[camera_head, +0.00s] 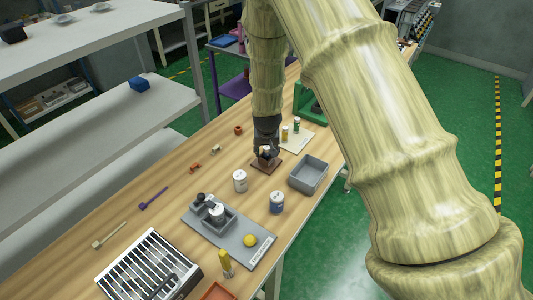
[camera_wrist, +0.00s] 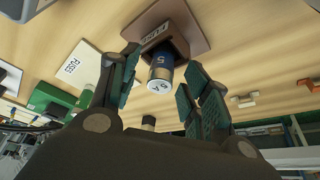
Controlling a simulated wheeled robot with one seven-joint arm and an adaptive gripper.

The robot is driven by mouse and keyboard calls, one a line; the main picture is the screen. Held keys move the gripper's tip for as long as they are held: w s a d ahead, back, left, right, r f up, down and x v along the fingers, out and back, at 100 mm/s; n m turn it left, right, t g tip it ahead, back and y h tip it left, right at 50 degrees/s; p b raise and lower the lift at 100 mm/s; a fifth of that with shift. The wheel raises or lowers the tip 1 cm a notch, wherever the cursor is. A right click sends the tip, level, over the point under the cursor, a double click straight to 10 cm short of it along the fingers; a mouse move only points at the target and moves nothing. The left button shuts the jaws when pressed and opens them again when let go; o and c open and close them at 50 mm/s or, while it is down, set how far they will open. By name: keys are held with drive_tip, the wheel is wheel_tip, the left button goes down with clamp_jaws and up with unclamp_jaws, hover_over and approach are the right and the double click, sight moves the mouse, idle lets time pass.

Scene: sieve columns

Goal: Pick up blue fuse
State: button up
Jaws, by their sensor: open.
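In the wrist view, a short cylinder with a blue band and a pale marked end, the blue fuse (camera_wrist: 161,72), sits in a brown holder (camera_wrist: 178,42) on a brown base plate. My gripper (camera_wrist: 163,65) is open, with one finger on each side of the fuse. I cannot tell whether the fingers touch it. In the head view my gripper (camera_head: 265,153) is down over the brown base plate (camera_head: 264,168) and mostly hides the holder and fuse.
A white board (camera_head: 301,143) with small cylinders stands just behind right. A grey bin (camera_head: 308,174), a white jar (camera_head: 240,181) and a blue-banded jar (camera_head: 277,202) are close in front. A grey tray (camera_head: 243,246) lies nearer.

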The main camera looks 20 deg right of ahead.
drive_tip(key=shift+w+f, duration=0.1)
drive_tip(key=shift+f, duration=0.15)
drive_tip(key=c, duration=1)
drive_tip(key=shift+c, duration=0.2)
drive_tip(key=shift+r, duration=0.1)
